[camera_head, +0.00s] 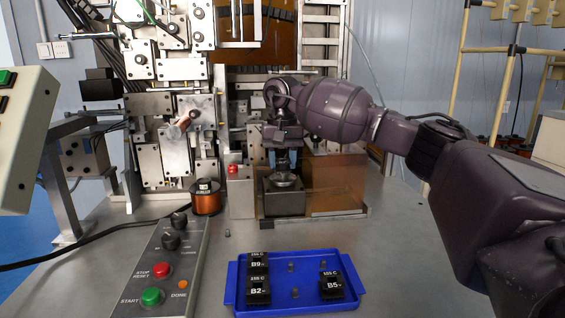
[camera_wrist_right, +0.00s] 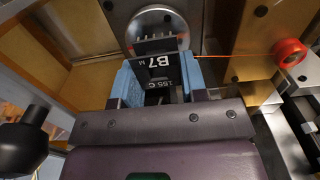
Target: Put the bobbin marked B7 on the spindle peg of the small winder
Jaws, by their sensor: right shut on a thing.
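My right gripper (camera_head: 283,150) points down over the small winder (camera_head: 284,203), a dark block with a round metal disc on top. In the right wrist view, its blue-padded fingers (camera_wrist_right: 158,80) are shut on the black bobbin marked B7 (camera_wrist_right: 160,68), with "155 C" below the mark. The winder's round metal disc (camera_wrist_right: 157,22) shows just beyond the bobbin. The spindle peg is hidden, and I cannot tell whether the bobbin is around it or above it. My left gripper is not in view.
A blue tray (camera_head: 235,285) at the front holds bobbins B9 (camera_head: 258,264), B2 (camera_head: 258,290) and B5 (camera_head: 331,286). A control panel (camera_head: 160,275) lies left of it. A copper wire spool (camera_head: 206,198) stands left of the winder. An amber translucent guard (camera_head: 335,185) stands right of it.

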